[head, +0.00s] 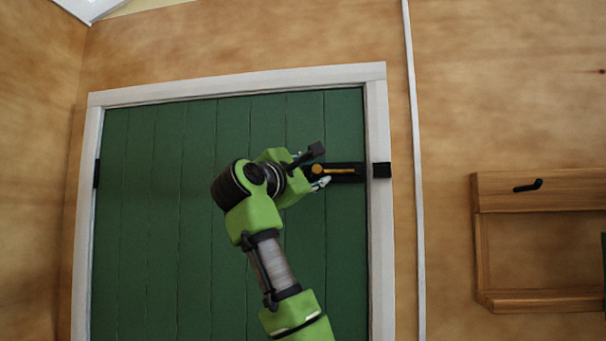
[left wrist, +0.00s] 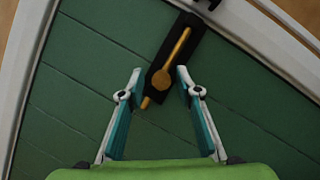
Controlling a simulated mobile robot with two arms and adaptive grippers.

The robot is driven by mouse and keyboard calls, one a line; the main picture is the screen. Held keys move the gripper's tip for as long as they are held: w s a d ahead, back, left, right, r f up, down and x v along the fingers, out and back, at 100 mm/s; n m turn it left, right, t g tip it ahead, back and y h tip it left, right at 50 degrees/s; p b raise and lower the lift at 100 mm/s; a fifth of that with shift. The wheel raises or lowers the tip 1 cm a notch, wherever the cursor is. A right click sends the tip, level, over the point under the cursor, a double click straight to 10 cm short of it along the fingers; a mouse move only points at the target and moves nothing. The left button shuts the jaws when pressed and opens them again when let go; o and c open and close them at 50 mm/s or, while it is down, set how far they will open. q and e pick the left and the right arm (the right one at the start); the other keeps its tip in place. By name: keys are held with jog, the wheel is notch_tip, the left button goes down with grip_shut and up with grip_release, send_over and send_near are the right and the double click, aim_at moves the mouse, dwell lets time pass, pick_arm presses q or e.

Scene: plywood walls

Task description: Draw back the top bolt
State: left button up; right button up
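The top bolt is a brass rod with a round knob (left wrist: 161,80) on a black plate (left wrist: 188,48), near the right edge of the green door. It also shows in the head view as a brass rod (head: 340,171) lying level. A black keeper (head: 381,170) sits on the white frame to its right; a small gap shows between the rod's visible end and the keeper. My left gripper (head: 319,180) is at the bolt's left end. In the left wrist view its fingers (left wrist: 157,72) are open, with the knob between the fingertips; contact cannot be told. My right gripper is not in view.
The green door (head: 150,220) is shut in its white frame (head: 378,250), with a dark hinge (head: 97,173) on the left. A wooden wall rack (head: 540,190) with a black hook (head: 528,186) hangs at the right. A white strip (head: 414,170) runs down the wall between.

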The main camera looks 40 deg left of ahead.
pick_arm(q)
jog(key=v, duration=1.1)
jog(key=shift+s, duration=0.4)
jog(key=shift+f, duration=0.1)
